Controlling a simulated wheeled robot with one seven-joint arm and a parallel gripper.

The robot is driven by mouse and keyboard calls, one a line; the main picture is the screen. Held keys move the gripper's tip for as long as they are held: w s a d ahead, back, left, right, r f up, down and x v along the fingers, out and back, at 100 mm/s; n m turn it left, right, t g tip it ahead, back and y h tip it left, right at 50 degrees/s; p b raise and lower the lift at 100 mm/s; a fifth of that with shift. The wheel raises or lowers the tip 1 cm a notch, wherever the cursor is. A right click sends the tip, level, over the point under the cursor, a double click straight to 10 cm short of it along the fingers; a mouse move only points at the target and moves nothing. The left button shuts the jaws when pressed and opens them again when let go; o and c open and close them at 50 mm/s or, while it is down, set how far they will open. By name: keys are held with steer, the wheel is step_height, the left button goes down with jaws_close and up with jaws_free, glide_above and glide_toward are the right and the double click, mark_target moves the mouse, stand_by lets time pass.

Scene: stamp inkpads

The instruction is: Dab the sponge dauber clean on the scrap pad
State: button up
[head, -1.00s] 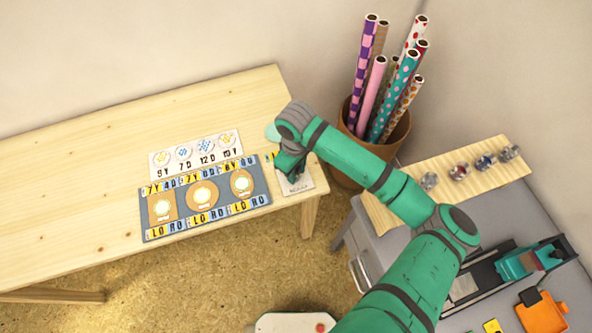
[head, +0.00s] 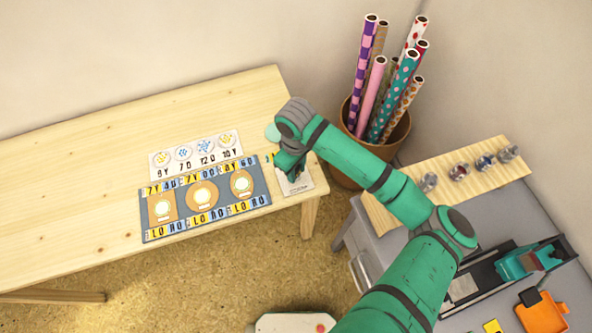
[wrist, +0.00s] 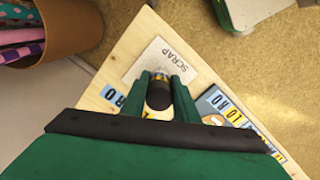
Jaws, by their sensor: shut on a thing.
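The scrap pad (wrist: 170,58) is a white sheet marked SCRAP near the corner of the wooden table; it also shows in the head view (head: 302,187), partly behind my gripper. My gripper (wrist: 160,80) is shut on the sponge dauber (wrist: 159,92), a dark round-ended thing with a light band, seen between the fingers in the wrist view. The dauber is over or at the near edge of the pad. In the head view my gripper (head: 289,170) hides the dauber.
A grey-blue board (head: 223,214) with letter and number tiles lies just left of the pad. A white card (head: 191,165) with round dotted pieces lies behind it. A pot (head: 399,137) of patterned rolls stands beyond the table's right end. The table's left part is clear.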

steer(key=shift+r, duration=0.15)
steer(key=shift+r, duration=2.15)
